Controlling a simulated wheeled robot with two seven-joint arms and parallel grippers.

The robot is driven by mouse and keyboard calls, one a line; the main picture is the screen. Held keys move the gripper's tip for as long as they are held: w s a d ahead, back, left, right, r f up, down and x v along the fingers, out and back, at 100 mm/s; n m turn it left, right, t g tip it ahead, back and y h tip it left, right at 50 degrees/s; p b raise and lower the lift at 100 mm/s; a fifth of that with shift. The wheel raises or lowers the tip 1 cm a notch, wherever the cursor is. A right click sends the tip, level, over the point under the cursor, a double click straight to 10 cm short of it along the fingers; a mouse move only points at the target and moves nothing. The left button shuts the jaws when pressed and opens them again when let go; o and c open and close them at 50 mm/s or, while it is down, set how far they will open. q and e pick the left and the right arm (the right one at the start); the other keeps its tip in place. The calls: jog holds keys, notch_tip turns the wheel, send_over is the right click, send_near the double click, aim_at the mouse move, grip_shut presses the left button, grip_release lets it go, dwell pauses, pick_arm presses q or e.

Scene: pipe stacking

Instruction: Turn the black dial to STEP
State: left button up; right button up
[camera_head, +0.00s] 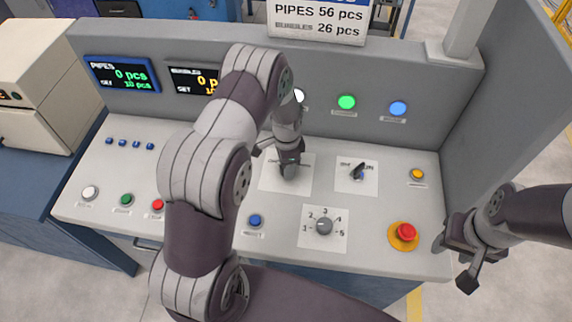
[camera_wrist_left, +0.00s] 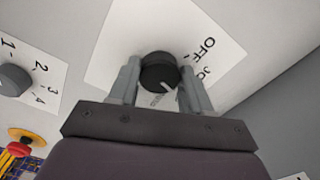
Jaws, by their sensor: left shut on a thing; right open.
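The black dial (camera_wrist_left: 159,70) sits on a white label plate (camera_wrist_left: 110,60) on the sloped console. In the left wrist view, my left gripper (camera_wrist_left: 160,78) has one finger on each side of the dial and is shut on it. A white pointer line shows on the dial's lower side. The label OFF and part of another label are readable at its right; the lettering below the dial is partly hidden and I cannot read it. In the head view my left gripper (camera_head: 288,170) covers the dial on its plate (camera_head: 267,180). My right gripper (camera_head: 453,265) is open and empty off the console's right edge.
Nearby are a black-handled switch (camera_head: 358,171), a grey numbered dial (camera_head: 324,226), a blue button (camera_head: 255,220) and a red emergency button (camera_head: 405,232) on a yellow base. Lit lamps and two counter displays (camera_head: 122,74) are on the upright panel behind.

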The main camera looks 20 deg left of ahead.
pick_arm(q)
jog(key=shift+w+m, duration=0.1)
jog(key=shift+m, duration=0.4)
jog(key=o, duration=1.1)
jog(key=shift+c, duration=0.2)
jog(key=shift+w+d, duration=0.1)
jog(key=shift+d, duration=0.1)
jog(key=shift+a+r, duration=0.1)
notch_tip(320, 180, up, 12)
jog(key=b, duration=0.3)
jog(key=shift+r, duration=0.2)
